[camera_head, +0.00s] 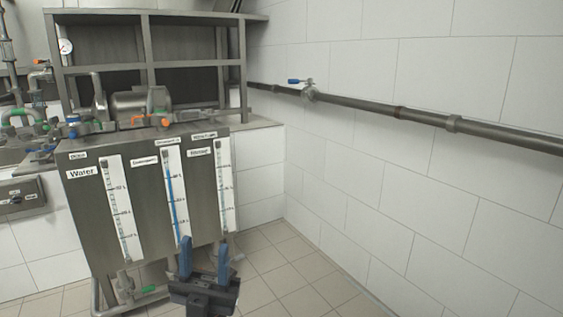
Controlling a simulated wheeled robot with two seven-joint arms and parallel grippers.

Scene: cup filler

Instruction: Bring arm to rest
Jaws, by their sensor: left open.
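My left gripper (204,262) shows at the bottom of the view, in front of the lower part of the filler machine. Its two blue fingers stand upright and apart, with nothing between them. It is open. The grey metal filler cabinet (92,221) has several white level gauges on its front; the leftmost is labelled Water (119,207). The fingers overlap the lower ends of the other gauges in the picture; I cannot tell whether they touch them. My right gripper is not in view.
A pipe (430,116) with a blue-handled valve (300,81) runs along the white tiled wall at the right. Pipes and valves with orange handles (138,119) sit on top of the cabinet. A green-handled valve (148,289) is low at the front. The tiled floor (290,272) at right is clear.

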